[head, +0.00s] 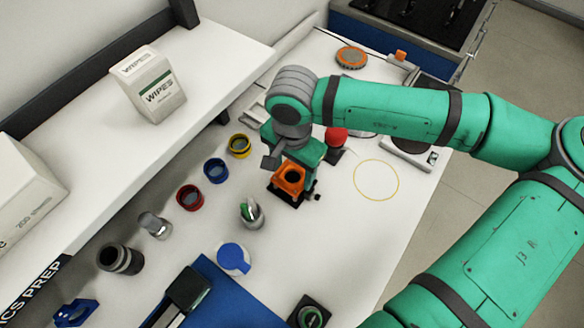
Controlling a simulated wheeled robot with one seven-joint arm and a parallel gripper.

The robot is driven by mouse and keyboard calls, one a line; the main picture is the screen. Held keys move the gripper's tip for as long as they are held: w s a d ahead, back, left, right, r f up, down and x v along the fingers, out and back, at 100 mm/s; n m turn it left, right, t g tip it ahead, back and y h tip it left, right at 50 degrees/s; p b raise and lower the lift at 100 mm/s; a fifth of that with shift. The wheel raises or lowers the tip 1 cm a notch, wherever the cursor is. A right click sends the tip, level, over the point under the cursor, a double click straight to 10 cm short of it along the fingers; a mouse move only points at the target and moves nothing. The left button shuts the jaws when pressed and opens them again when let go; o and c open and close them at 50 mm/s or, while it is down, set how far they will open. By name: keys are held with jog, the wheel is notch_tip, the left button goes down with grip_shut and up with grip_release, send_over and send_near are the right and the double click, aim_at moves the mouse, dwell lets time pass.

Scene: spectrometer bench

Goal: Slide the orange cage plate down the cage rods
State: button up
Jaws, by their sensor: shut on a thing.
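The orange cage plate (291,176) is a small square plate with a dark round opening, standing near the middle of the bench. My gripper (289,160) is above and against it, at the end of my green arm, and is shut on it. The fingertips are largely hidden by the green gripper body and the plate. A dark base (297,198) shows under the plate. The cage rods are too small or hidden to make out, so I cannot tell how far along them the plate sits.
Yellow (239,146), blue (216,170) and red (190,197) rings stand to the left. A cup with green-tipped tools (251,213) and a blue-lidded jar (233,259) stand in front. A red knob (336,137) is close behind, right. Bench inside the yellow circle (377,181) is clear.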

jog(key=shift+f, duration=0.3)
jog(key=shift+r, duration=0.15)
jog(key=shift+r, duration=1.65)
jog(key=shift+f, duration=0.3)
dwell(0.4)
jog(key=shift+f, duration=0.2)
jog(key=shift+s+f, duration=0.1)
jog(key=shift+f, duration=0.25)
jog(key=shift+f, duration=0.1)
jog(key=shift+f, duration=0.85)
dwell(1.1)
